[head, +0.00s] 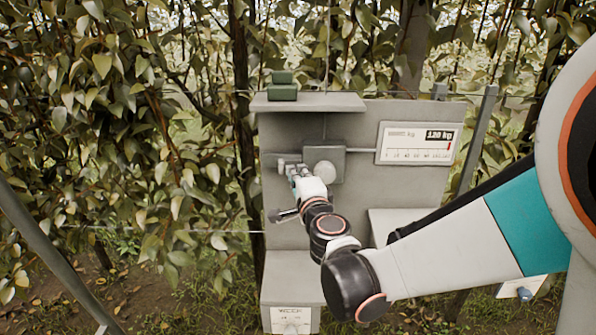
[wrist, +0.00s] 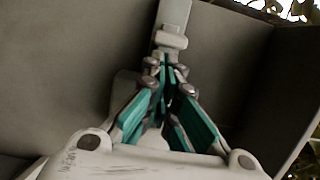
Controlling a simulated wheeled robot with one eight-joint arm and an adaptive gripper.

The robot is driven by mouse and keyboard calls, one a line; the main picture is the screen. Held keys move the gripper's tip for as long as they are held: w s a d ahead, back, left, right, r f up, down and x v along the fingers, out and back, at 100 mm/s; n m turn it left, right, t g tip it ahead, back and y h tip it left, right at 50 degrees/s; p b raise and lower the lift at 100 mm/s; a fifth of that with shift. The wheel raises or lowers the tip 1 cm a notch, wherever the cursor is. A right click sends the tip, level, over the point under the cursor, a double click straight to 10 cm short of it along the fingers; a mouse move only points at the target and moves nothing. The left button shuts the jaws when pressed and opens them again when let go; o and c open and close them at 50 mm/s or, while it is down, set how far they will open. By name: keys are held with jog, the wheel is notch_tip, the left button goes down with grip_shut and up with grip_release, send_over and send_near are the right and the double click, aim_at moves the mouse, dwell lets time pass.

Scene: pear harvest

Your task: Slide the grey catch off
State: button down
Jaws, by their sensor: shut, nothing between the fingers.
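The grey catch (head: 284,161) sits on the upright grey panel, left of a box with a round pale knob. What looks like the same catch shows in the wrist view (wrist: 171,40) as a small block across a pale bar, just beyond my fingertips. My gripper (head: 293,171) is at the catch in the head view and hides part of it. In the wrist view my gripper (wrist: 166,62) has its teal fingers shut with nothing held. I cannot tell whether the fingertips touch the catch.
The box (head: 339,160) with its knob stands right of my gripper. A scale plate (head: 416,143) reading about 120 kg is farther right. A dark handle (head: 281,215) juts out below. Foliage (head: 130,120) crowds the left.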

aim_at(282, 170)
jog(key=shift+w+a, duration=0.1)
jog(key=shift+a, duration=1.9)
jog(key=shift+d, duration=0.1)
